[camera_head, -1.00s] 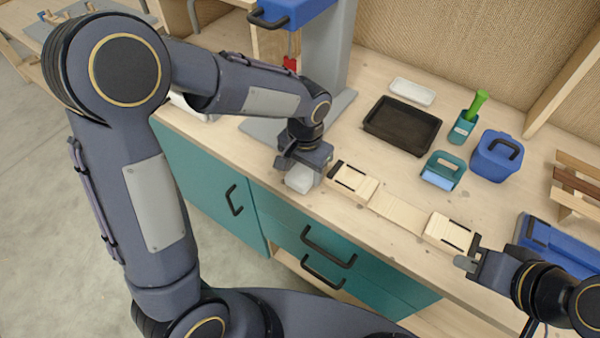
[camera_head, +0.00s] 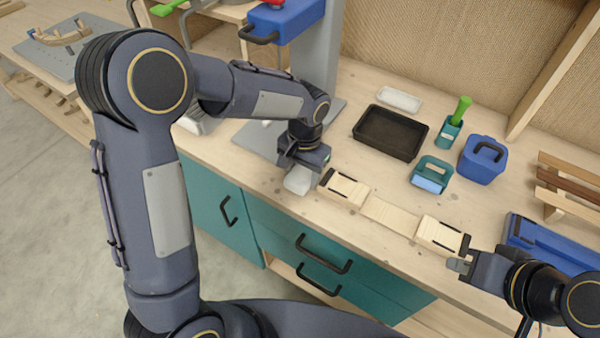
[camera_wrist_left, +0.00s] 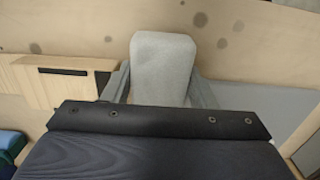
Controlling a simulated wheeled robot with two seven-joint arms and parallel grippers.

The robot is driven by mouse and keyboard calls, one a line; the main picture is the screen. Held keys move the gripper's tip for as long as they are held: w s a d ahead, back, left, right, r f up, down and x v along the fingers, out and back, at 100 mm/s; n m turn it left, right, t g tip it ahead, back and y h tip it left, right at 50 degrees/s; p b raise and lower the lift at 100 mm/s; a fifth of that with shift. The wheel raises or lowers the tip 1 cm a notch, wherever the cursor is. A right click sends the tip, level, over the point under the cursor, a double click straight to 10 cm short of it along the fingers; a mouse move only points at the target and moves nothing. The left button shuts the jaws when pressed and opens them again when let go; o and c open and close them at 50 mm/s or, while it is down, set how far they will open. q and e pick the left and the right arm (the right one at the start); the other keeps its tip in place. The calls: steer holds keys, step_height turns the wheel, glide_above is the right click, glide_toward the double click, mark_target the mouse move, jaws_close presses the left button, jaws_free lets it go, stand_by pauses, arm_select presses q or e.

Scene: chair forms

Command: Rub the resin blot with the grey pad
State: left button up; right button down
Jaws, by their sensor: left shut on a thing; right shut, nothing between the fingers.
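My left gripper (camera_head: 301,170) is shut on the grey pad (camera_head: 298,182), a pale block low over the front of the bench, left of the wooden strip. In the left wrist view the pad (camera_wrist_left: 163,65) stands between both fingers. Whether it touches the bench is unclear. Several dark spots (camera_wrist_left: 201,19) show on the wood beyond and beside the pad; I cannot tell which is the resin blot. My right gripper (camera_head: 459,265) is shut and empty, beside the right end of the wooden strip.
The wooden strip with end blocks (camera_head: 388,213) lies along the front edge. Behind it are a black tray (camera_head: 391,133), a teal pad holder (camera_head: 431,176), a blue container (camera_head: 483,160) and a white dish (camera_head: 399,99). A grey-blue press (camera_head: 312,60) stands behind my left gripper.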

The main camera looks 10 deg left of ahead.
mark_target(292, 191)
arm_select(q)
steer(key=shift+r+t, duration=0.1)
steer(key=shift+t, duration=0.3)
steer(key=shift+s+a+r+b, duration=0.1)
steer(key=shift+s+a+b, duration=0.25)
steer(key=shift+s, duration=0.65)
steer(key=shift+s+a+b, duration=0.15)
steer(key=shift+s+a, duration=0.25)
steer(key=shift+s, duration=0.6)
arm_select(e)
steer(key=shift+w+d+f, duration=0.15)
steer(key=shift+w+f, duration=0.35)
steer(key=shift+f, duration=0.25)
steer(key=shift+r, duration=0.1)
